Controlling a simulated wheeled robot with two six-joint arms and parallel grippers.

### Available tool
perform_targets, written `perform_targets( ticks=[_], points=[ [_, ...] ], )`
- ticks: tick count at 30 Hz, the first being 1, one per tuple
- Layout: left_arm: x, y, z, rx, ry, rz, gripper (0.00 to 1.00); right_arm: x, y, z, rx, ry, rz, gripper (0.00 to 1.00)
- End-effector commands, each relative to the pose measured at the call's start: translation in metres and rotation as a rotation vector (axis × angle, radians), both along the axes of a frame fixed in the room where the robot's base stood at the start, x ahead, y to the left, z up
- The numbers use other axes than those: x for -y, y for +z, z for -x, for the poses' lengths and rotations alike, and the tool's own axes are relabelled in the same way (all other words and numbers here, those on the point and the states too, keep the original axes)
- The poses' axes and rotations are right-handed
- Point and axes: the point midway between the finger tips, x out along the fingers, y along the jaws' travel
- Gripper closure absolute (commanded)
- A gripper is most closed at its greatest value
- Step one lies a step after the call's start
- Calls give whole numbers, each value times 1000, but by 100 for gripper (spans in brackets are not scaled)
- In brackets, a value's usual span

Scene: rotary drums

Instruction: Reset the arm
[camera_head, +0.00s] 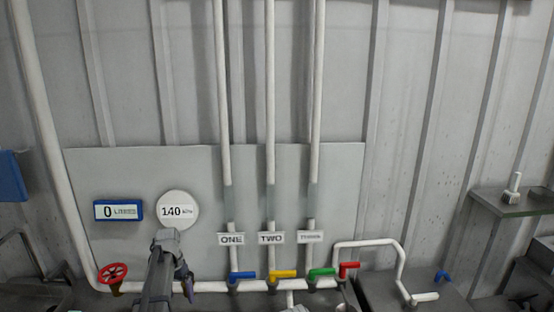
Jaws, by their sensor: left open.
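My left arm rises from the bottom edge in the head view, left of centre, in front of the pipework. Its left gripper (188,288) points downward at the arm's end, between the red wheel valve (113,272) and the blue valve handle (242,275). It is open and I see nothing held in it. The gripper is small and partly hidden by its own arm links. My right gripper does not show.
A grey panel (130,175) carries a blue display reading 0 (118,210) and a round 140 gauge (177,210). Yellow (284,274), green (321,272) and red (348,266) handles line the white pipe. A shelf (515,205) stands at right.

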Motion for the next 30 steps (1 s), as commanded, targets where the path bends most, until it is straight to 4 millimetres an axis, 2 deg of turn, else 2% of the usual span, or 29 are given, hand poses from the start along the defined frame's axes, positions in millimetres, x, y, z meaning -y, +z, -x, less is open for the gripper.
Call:
perform_targets(
  ticks=[8, 11, 14, 17, 21, 25, 27, 30],
  points=[
    [58, -24, 35, -11, -13, -16, 11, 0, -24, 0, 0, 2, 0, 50],
    [86, -35, 54, -14, -18, -25, 11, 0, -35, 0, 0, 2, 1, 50],
    [120, -50, 82, -19, -25, -37, 11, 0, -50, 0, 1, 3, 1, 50],
    [161, -72, 123, -23, -37, -56, 11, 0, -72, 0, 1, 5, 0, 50],
    [214, -102, 192, -22, -50, -86, 11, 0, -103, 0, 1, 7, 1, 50],
    [242, -121, 241, -19, -56, -109, 11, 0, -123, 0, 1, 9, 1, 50],
    [251, -128, 260, -16, -57, -118, 11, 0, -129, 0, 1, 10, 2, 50],
    [258, -132, 275, -13, -57, -127, 11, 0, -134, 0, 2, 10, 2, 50]
  ],
)
